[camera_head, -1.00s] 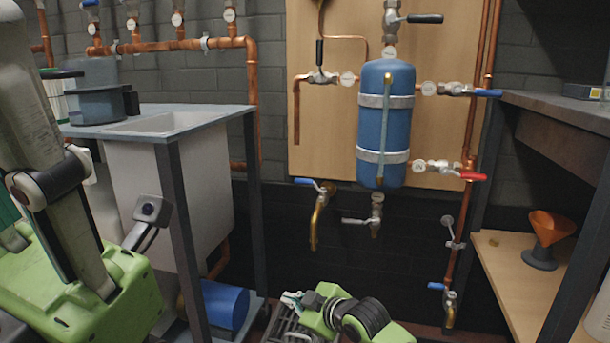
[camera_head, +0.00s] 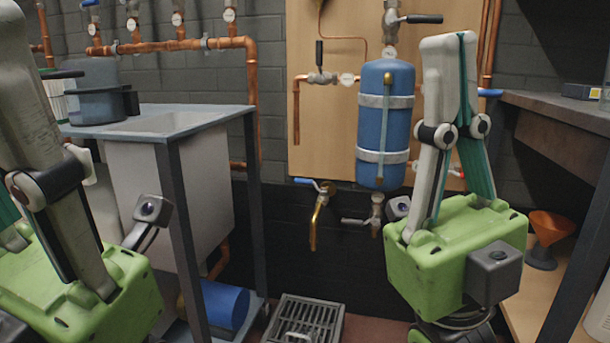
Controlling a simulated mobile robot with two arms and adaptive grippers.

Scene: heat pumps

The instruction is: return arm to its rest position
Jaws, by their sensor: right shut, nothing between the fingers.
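My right gripper (camera_head: 450,60) stands upright on the right side of the head view, its pale fingers shut together and empty, pointing up. Its green body (camera_head: 440,265) is below the fingers. It stands in front of the right part of the wooden board and hides some valves there. My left gripper (camera_head: 14,60) is at the left edge, also pointing up, with its green body (camera_head: 85,285) at the lower left. The frame edge cuts part of it off, so I cannot tell whether it is open or shut.
A blue tank (camera_head: 384,115) hangs on the wooden board (camera_head: 325,150) behind. A sink table (camera_head: 190,122) stands at left, a dark shelf (camera_head: 555,115) at right with an orange funnel (camera_head: 551,226) below. A floor grate (camera_head: 305,318) lies low in the middle.

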